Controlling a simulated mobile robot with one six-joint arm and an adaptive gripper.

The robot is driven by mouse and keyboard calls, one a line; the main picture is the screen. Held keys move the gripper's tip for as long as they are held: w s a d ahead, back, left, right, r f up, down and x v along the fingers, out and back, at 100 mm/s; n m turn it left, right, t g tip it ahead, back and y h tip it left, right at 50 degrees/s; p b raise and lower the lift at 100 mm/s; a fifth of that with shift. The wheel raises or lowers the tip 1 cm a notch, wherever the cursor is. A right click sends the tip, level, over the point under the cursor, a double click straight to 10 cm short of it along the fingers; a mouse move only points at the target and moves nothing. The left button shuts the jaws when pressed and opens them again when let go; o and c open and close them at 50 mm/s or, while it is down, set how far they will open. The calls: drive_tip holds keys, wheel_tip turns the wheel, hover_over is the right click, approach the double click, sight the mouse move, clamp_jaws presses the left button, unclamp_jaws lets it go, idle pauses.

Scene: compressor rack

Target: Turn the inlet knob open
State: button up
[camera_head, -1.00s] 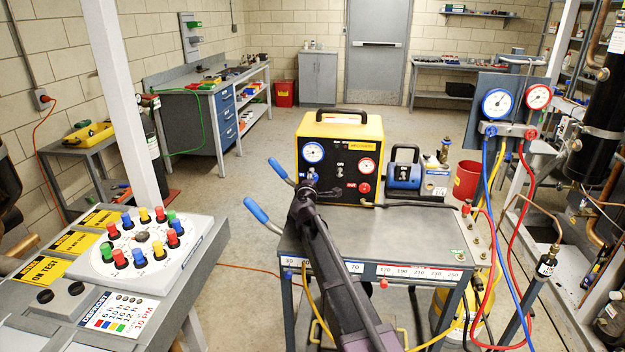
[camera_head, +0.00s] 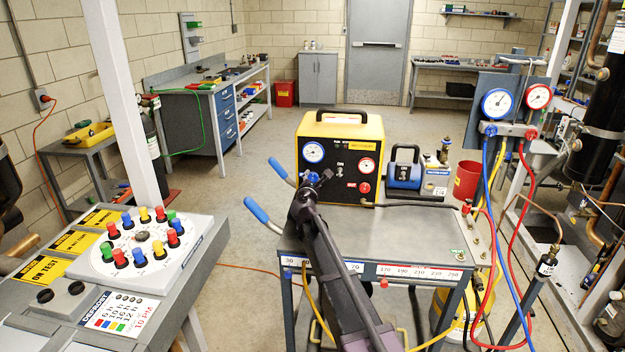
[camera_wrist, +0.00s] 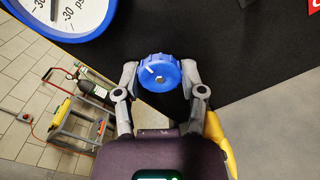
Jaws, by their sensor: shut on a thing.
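The inlet knob is a round blue ribbed knob (camera_wrist: 158,73) with a white pointer mark, on the black front panel of the yellow machine (camera_head: 372,130). In the wrist view my gripper (camera_wrist: 160,78) has a finger on each side of the knob and is shut on it. The white mark points to the upper left there. In the head view my gripper (camera_head: 316,182) reaches the panel just below the blue-rimmed gauge (camera_head: 313,152), which shows large at the wrist view's upper left (camera_wrist: 70,14). The arm hides part of the knob in the head view.
The machine stands on a grey cart (camera_head: 420,235) beside a blue pump (camera_head: 404,172). Blue cart handles (camera_head: 257,210) stick out at left.

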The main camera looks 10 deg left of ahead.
idle(0.3)
drive_tip(key=o, duration=1.1)
drive_tip(key=shift+o, duration=0.2)
drive_tip(key=shift+s, duration=0.15)
drive_tip(key=s, duration=1.1)
drive_tip(key=shift+s+a, duration=0.25)
drive_tip(key=shift+s, duration=0.1)
drive_tip(key=shift+s+f, duration=0.1)
